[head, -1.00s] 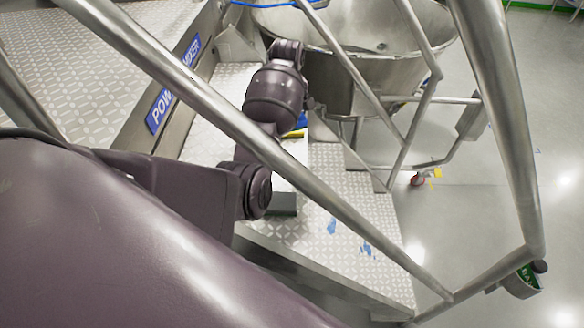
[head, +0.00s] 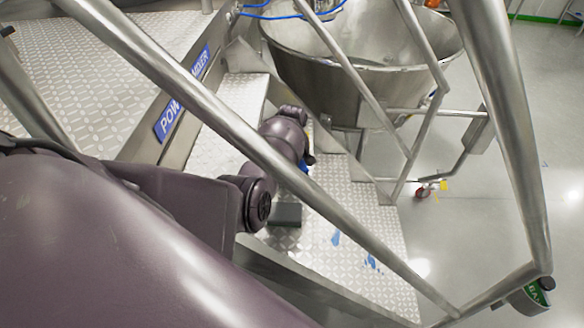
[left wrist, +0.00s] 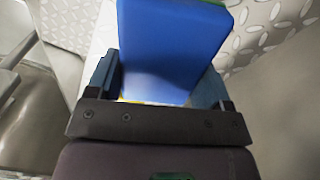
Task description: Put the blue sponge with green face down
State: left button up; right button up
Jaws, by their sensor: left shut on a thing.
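The blue sponge (left wrist: 172,45) fills the upper middle of the left wrist view, with its broad blue face towards the camera. Only a thin green edge shows at its top right; the green face is otherwise hidden. My left gripper (left wrist: 158,85) is shut on the sponge, one finger at each side. Patterned metal plate shows behind it. In the head view my own arm hides most of the gripper, and only a small blue patch of the sponge (head: 304,166) shows beside the wrist. My right gripper is not in view.
Steel railings (head: 235,128) cross in front of the arm. A large steel bowl (head: 350,85) stands behind. Open floor (head: 465,215) lies at the right.

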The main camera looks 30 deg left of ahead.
pick_arm(q)
jog(key=shift+f, duration=1.95)
jog(key=shift+f, duration=0.2)
jog(key=o, duration=0.8)
jog(key=shift+r, duration=0.1)
